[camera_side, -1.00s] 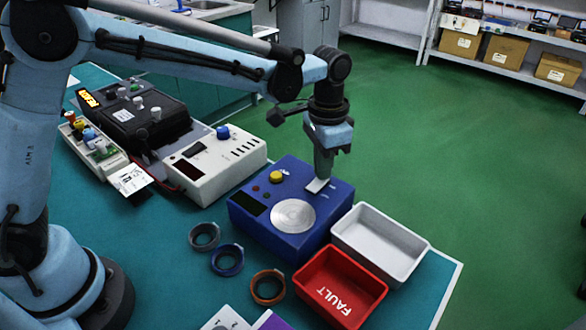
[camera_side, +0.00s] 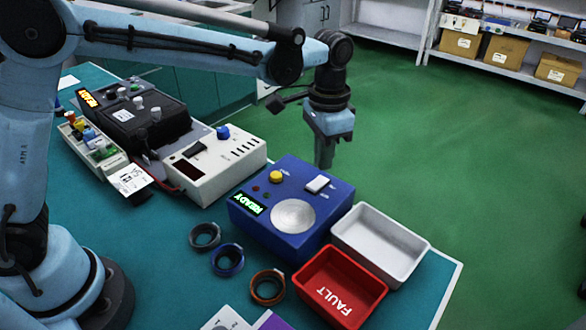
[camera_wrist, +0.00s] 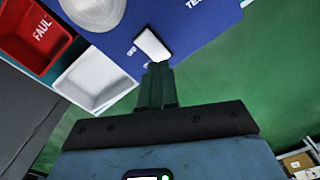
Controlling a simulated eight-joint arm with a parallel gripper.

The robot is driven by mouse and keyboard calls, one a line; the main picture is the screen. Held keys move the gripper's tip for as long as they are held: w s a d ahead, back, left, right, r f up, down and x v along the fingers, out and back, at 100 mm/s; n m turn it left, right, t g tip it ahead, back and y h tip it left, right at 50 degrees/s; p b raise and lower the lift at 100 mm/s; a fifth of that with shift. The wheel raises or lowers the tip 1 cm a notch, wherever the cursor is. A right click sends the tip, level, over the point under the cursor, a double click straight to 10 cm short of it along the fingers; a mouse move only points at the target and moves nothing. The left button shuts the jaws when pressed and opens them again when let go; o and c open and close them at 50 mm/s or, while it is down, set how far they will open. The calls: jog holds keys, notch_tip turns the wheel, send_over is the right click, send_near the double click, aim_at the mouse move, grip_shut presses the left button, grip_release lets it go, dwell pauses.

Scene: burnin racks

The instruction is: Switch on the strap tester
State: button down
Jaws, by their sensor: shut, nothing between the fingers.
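The blue strap tester (camera_side: 283,240) stands on the teal table, with a yellow knob (camera_side: 276,176), a round silver plate (camera_side: 293,215) and a white rocker switch (camera_side: 317,184) on top. My gripper (camera_side: 324,163) is shut and empty, just behind and above the tester's far edge, apart from the switch in the side view. In the wrist view my shut fingers (camera_wrist: 157,68) point at the white switch (camera_wrist: 152,44); the exact gap is hard to tell.
A red FAULT bin (camera_side: 340,287) and a white bin (camera_side: 380,240) sit right of the tester. Three strap rings lie in front: grey (camera_side: 205,236), blue (camera_side: 227,260), orange (camera_side: 267,287). A cream instrument (camera_side: 215,163) stands to the left.

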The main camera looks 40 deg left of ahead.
aim_at(319, 178)
notch_tip(319, 178, up, 4)
dwell(0.5)
jog(key=s+a+n+t, duration=0.6)
jog(key=s+a+t, duration=0.1)
jog(key=s+a, duration=0.8)
jog(key=shift+a+f, duration=0.15)
jog(key=shift+f, duration=0.3)
